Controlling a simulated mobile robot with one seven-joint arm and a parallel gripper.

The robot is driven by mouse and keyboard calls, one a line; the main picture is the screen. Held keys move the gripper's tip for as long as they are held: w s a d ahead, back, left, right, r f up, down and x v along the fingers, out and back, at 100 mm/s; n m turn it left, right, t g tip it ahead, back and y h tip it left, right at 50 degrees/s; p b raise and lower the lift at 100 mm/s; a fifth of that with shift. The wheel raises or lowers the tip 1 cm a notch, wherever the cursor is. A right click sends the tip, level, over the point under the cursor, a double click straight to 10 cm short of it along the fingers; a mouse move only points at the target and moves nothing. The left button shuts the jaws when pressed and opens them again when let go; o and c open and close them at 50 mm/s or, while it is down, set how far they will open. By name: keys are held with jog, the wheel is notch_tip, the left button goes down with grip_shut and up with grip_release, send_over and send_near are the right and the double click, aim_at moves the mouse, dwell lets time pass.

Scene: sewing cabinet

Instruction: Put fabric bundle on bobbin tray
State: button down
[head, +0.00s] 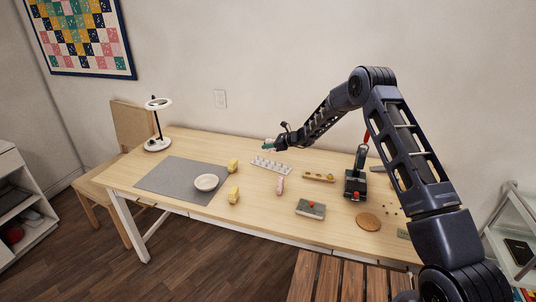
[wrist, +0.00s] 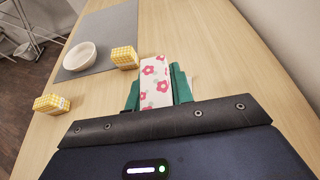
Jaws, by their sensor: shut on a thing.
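My gripper (head: 270,145) is raised over the back of the table, left of the arm's elbow. In the wrist view its green fingers (wrist: 158,90) are shut on a fabric bundle (wrist: 154,75), white with pink-red flowers. The bundle sticks out past the fingertips; its underside is hidden. In the head view it is too small to make out. A pale tray with several small upright pieces (head: 271,165) lies on the table below and in front of the gripper; it may be the bobbin tray, but I cannot tell for sure.
Two yellow checked blocks (wrist: 124,57) and a white bowl (wrist: 79,56) are at the grey mat (head: 160,181). A wooden holder (head: 319,177), a pink item (head: 280,185), a grey box (head: 311,208) and a dark upright device (head: 356,180) stand to the right. A lamp (head: 157,125) is at left.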

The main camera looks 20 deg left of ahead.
aim_at(268, 151)
jog(key=shift+f, duration=2.4)
jog(key=shift+f, duration=0.2)
jog(key=c, duration=1.2)
grip_release()
